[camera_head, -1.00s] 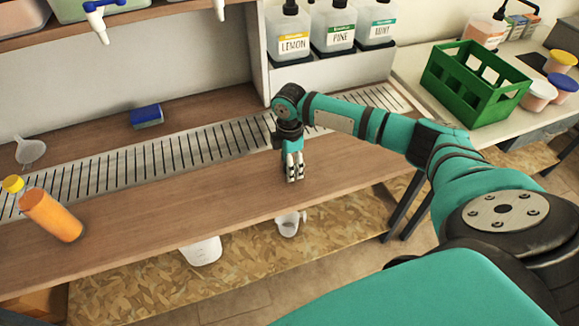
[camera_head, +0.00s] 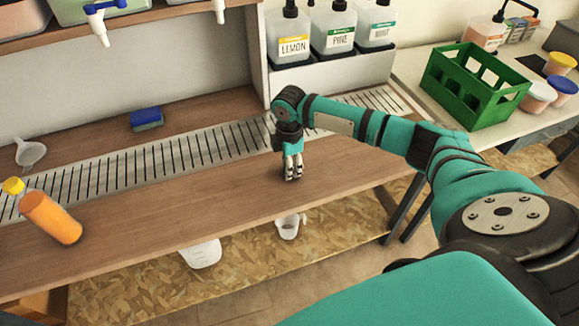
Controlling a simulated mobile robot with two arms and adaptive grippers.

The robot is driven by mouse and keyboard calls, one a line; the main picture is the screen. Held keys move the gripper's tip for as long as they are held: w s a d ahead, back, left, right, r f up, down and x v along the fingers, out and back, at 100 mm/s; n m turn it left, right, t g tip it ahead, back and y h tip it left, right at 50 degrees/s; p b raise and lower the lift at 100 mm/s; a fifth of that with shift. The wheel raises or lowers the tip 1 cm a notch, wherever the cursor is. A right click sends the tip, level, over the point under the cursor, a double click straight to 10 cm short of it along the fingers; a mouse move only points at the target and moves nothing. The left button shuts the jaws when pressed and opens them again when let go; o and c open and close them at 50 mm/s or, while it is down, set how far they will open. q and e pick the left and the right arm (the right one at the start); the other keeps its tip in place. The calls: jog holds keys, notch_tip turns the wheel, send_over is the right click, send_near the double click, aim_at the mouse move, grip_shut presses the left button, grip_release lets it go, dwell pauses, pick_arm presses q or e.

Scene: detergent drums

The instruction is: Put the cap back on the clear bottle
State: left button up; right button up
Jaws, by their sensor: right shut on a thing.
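My right gripper (camera_head: 292,172) points down, low over the wooden counter (camera_head: 215,195), in front of the slotted drain strip. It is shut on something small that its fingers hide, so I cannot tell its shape. No loose cap shows. I see no bottle that is plainly the clear one. My left gripper is not in view.
Pump bottles labelled lemon (camera_head: 288,38), pine (camera_head: 334,30) and mint stand at the back. A blue sponge (camera_head: 147,118) and a white funnel (camera_head: 30,152) lie at the back left. A green crate (camera_head: 474,88) is on the right table. White jugs (camera_head: 203,254) stand below.

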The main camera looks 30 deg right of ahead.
jog(key=shift+r, duration=0.6)
notch_tip(320, 180, up, 2)
jog(key=shift+w+r, duration=0.1)
jog(key=s+a+r, duration=0.1)
jog(key=s+a, duration=0.8)
jog(key=a, duration=0.4)
jog(key=shift+a+r, duration=0.15)
jog(key=shift+r, duration=0.15)
jog(key=s+r+m, duration=0.6)
jog(key=r+m, duration=0.4)
jog(key=m, duration=0.5)
jog(key=shift+r, duration=0.1)
